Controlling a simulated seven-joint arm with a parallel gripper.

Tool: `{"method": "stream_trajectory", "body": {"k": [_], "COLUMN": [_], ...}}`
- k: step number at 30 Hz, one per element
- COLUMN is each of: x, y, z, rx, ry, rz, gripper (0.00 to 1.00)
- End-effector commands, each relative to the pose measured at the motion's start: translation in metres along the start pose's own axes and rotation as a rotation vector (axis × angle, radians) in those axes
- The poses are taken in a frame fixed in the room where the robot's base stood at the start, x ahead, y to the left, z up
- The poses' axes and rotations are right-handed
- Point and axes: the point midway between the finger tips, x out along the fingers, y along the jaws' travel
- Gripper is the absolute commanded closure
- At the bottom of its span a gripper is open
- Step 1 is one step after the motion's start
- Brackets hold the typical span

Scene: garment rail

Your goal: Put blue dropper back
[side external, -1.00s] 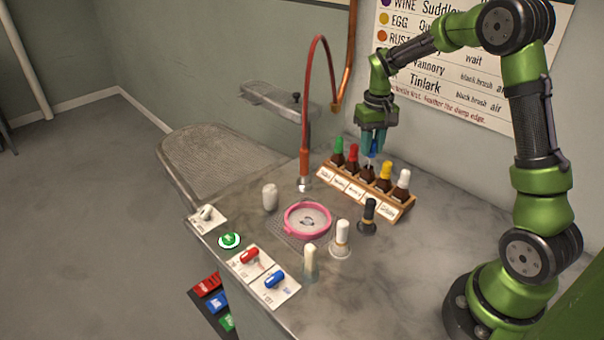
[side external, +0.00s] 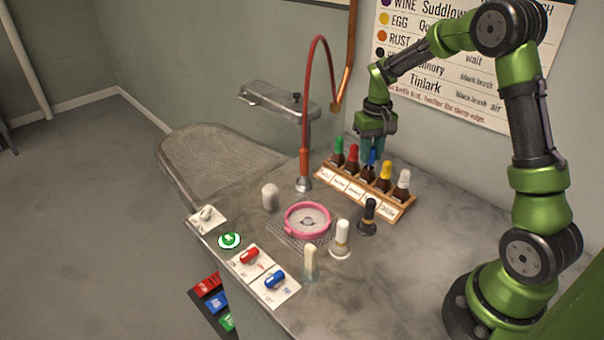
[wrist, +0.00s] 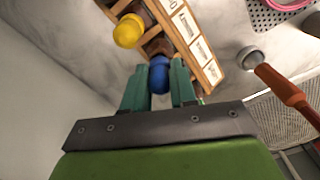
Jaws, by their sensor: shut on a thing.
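The blue dropper (wrist: 159,75) is between the two fingers of my gripper (wrist: 160,88) in the wrist view. It also shows in the side view (side external: 372,157), at the middle slot of the wooden bottle rack (side external: 352,196). My gripper (side external: 373,150) points down over the rack and is shut on the blue dropper. The dropper is upright at the mouth of the middle brown bottle (side external: 367,172). I cannot tell whether it is fully seated, as the fingers hide part of it.
Green (side external: 339,145), red (side external: 353,152), yellow (side external: 385,171) and white (side external: 404,178) droppers stand in bottles beside it. A pink-rimmed dish (side external: 307,220), a black-capped bottle (side external: 368,214) and brushes stand in front. A red hose (side external: 325,45) arches left of the rack.

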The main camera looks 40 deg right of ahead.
Motion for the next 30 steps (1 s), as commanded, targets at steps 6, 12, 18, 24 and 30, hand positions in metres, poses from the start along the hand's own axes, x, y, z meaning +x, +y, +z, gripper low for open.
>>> {"method": "stream_trajectory", "body": {"k": [6, 12, 18, 24, 30], "x": [0.001, 0.001, 0.004, 0.01, 0.013], "y": [0.0, 0.0, 0.0, 0.0, 0.0], "z": [0.0, 0.0, 0.0, 0.0, 0.0], "rx": [0.0, 0.0, 0.0, -0.001, -0.001], "ry": [0.001, 0.0, 0.0, -0.001, 0.0], "rz": [0.0, 0.0, 0.0, 0.001, 0.001], "gripper": [1.0, 1.0, 1.0, 1.0, 1.0]}}
